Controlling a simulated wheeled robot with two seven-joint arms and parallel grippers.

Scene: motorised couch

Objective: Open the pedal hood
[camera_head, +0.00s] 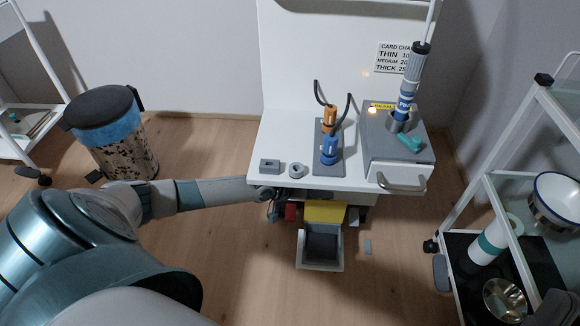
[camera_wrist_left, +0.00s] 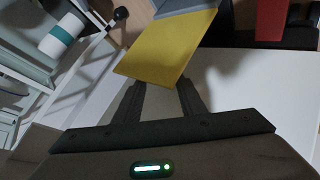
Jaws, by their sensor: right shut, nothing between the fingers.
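A yellow panel (camera_head: 325,212), which looks like the pedal hood, shows below the white table's front edge, at the back of a grey open-topped box (camera_head: 320,247) on the floor. The box's dark inside is visible. I cannot tell the panel's exact angle. My left arm reaches in from the left, and its gripper (camera_head: 268,194) is low at the table's front left, left of the panel, partly hidden by the tabletop. In the left wrist view the gripper (camera_wrist_left: 160,84) has its fingers apart, close to the panel's edge (camera_wrist_left: 170,50); contact is unclear. My right gripper is not in view.
The white table (camera_head: 250,165) carries orange and blue connectors and a grey unit with a handle (camera_head: 402,182). A red part (camera_head: 291,212) sits left of the panel. A bin (camera_head: 115,130) stands left, a trolley (camera_head: 480,205) right. Floor before the box is clear.

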